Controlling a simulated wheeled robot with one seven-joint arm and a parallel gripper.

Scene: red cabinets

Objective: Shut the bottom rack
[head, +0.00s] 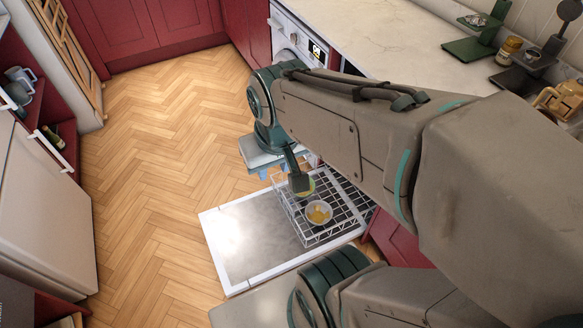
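The dishwasher's bottom rack (345,196), a white wire rack, is pulled out over the lowered dishwasher door (245,240). A white bowl with yellow pieces in it (319,212) sits in the rack. A second yellowish item (306,188) shows partly behind my gripper. My gripper (290,178) points down over the far left part of the rack. I cannot tell whether it touches the rack or how far apart its fingers are. My arm hides the rack's right side and much of the dishwasher opening.
A white marble counter (385,40) runs along the right, with jars (509,50) and dark green stands on it. A white front-loading machine (290,38) stands beyond the dishwasher. Red cabinets (120,25) line the back. The wooden floor (160,130) left of the door is clear.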

